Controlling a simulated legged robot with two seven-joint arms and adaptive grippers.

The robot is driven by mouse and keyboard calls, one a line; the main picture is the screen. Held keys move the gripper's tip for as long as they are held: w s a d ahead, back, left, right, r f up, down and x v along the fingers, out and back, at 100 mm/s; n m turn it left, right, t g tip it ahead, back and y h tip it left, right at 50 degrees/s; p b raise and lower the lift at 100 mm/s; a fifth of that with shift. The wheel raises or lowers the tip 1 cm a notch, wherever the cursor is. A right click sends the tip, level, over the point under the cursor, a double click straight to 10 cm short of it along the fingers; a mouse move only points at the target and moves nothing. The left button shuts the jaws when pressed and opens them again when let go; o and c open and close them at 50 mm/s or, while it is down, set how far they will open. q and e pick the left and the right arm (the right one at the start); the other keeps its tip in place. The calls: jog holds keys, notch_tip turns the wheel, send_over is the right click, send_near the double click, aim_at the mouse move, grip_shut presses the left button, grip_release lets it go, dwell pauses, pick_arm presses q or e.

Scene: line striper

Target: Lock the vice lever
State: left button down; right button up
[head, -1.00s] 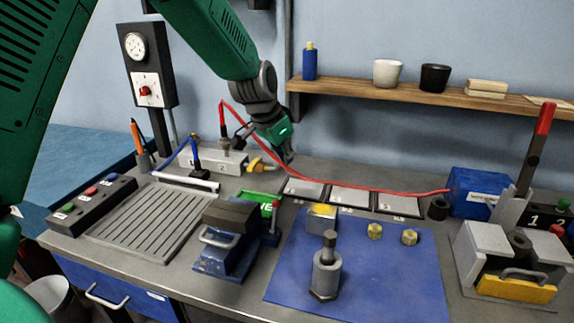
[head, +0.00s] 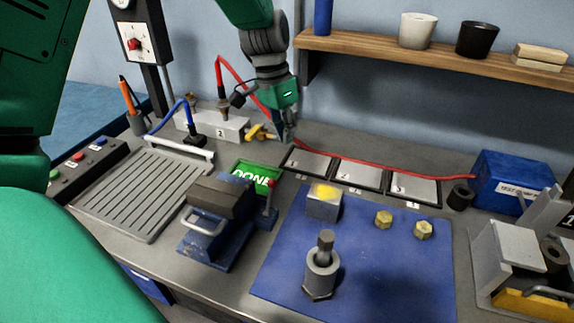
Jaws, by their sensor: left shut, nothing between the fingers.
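The blue and grey vice (head: 214,228) stands left of centre on the bench, with a grey handle on its front. A small upright lever with a red ball knob (head: 271,184) stands at its right side, next to a green "DONE" sign (head: 243,173). My left gripper (head: 287,138) points down behind the vice and its lever, shut and empty. It is just right of a yellow handle (head: 258,132) on a grey block; I cannot tell if they touch. My right gripper is not in view.
A blue mat (head: 400,275) holds a grey cylinder with a bolt (head: 320,270), a metal block (head: 324,204) and two brass nuts. A red hose runs behind the flat trays to a blue box (head: 513,183). A grey clamp fixture (head: 508,257) stands at right.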

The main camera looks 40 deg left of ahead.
aim_at(270, 197)
pick_arm(q)
jog(key=f, duration=0.3)
jog(key=d+f, duration=0.1)
jog(key=f, duration=0.2)
jog(key=d+f, duration=0.1)
jog(key=f, duration=0.2)
jog(key=shift+f, duration=0.3)
jog(key=s, duration=0.1)
jog(key=s+r+p, duration=0.1)
jog(key=s, duration=0.1)
jog(key=shift+s, duration=0.25)
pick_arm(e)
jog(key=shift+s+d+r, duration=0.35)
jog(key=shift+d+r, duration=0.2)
pick_arm(q)
jog(key=shift+a, duration=0.25)
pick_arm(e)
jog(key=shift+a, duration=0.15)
